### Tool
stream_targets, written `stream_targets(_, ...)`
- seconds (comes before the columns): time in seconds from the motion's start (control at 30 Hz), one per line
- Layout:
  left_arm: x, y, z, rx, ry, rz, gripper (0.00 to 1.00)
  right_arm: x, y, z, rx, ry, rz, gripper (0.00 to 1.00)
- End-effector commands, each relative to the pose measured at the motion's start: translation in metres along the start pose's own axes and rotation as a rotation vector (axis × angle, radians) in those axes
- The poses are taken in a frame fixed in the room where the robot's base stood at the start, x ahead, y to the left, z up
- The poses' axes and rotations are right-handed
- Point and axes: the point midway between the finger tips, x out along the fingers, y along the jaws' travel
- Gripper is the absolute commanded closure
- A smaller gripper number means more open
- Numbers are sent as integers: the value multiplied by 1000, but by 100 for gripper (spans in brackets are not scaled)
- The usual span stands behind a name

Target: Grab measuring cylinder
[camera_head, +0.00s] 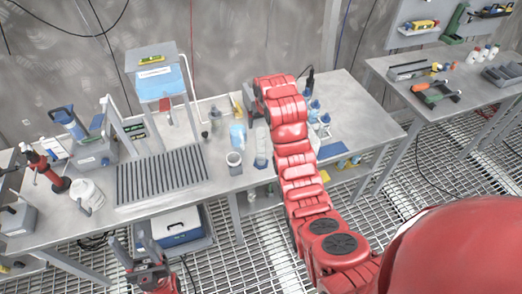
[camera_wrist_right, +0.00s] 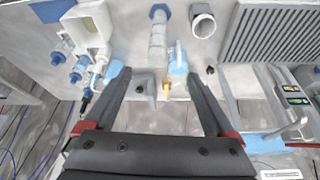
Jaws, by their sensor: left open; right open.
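A clear measuring cylinder (camera_head: 261,148) stands upright on the steel workbench, just left of my right arm. It also shows in the right wrist view (camera_wrist_right: 157,42), with a blue base at the top edge of the picture. My right gripper (camera_wrist_right: 160,76) is open and empty, and the cylinder lies between the lines of its two fingers, beyond the tips. In the head view this gripper (camera_head: 251,102) is partly hidden by my red arm. My left gripper (camera_head: 137,250) is open and empty, low in front of the bench.
A grey cup (camera_head: 234,163) and a bluish container (camera_head: 238,136) stand close left of the cylinder. A ribbed grey rack (camera_head: 162,178) fills the bench further left. Blue-capped bottles (camera_head: 314,110) stand right of my arm. A second table (camera_head: 440,112) is at the right.

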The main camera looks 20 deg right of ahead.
Motion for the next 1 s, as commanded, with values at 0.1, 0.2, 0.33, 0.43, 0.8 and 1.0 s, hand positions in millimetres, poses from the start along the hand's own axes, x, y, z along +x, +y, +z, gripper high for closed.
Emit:
stream_targets(0.1, -20, 1, 4, 0, 0, 0, 50, 15, 1, 5, 1, -9, 0, 11)
stream_targets(0.2, -41, 2, 7, 0, 0, 0, 50, 30, 1, 5, 2, -6, 1, 11)
stream_targets(0.33, -64, 3, 11, 0, 0, 0, 50, 44, 0, 4, 1, -3, -1, 11)
stream_targets(0.43, -79, 4, 13, 0, 0, 0, 50, 54, 0, 4, 1, -3, 0, 11)
stream_targets(0.8, -71, 4, 12, 0, 0, 0, 50, 105, 1, 1, 0, -8, 1, 11)
stream_targets(1.0, -67, 3, 11, 0, 0, 0, 50, 120, 1, 1, 0, -4, 1, 11)
